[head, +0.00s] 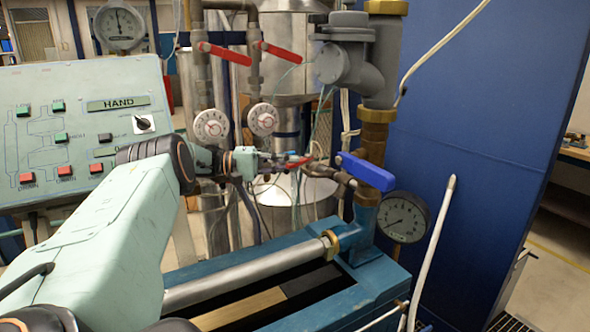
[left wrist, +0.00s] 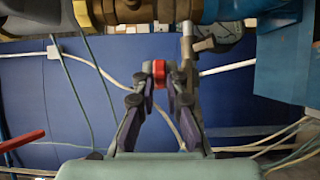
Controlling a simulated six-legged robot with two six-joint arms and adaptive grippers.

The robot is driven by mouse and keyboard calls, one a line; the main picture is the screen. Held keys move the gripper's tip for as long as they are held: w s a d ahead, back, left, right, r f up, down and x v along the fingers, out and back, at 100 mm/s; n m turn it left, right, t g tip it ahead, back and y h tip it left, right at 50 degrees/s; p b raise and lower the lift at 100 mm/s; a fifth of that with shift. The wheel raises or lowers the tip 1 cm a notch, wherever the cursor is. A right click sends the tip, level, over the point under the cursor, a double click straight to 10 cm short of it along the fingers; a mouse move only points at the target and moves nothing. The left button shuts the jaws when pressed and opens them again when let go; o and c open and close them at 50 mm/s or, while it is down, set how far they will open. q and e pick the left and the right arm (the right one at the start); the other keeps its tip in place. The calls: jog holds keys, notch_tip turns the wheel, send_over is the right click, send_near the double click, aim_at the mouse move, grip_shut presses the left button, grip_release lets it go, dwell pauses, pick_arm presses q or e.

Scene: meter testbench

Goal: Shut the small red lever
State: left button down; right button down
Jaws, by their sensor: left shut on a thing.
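The small red lever (head: 299,161) is on a thin pipe branch left of the blue valve handle. Only a bit of its red shows in the head view. My left gripper (head: 285,163) reaches it from the left, with its fingers closed at the lever. In the left wrist view, the red end of the lever (left wrist: 159,72) sits between the two fingertips of my left gripper (left wrist: 158,82). The fingers hide part of the lever, so its exact angle is hard to tell. My right gripper is not in view.
A blue valve handle (head: 366,171) is just right of the lever. Two longer red levers (head: 224,53) (head: 281,52) stand above, over two dials. A pressure gauge (head: 404,217) is at lower right. A control panel (head: 85,130) stands at left.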

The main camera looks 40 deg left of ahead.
pick_arm(q)
jog(key=shift+r, duration=0.15)
jog(key=shift+w, duration=0.1)
dwell(0.4)
jog(key=c, duration=1.4)
grip_release()
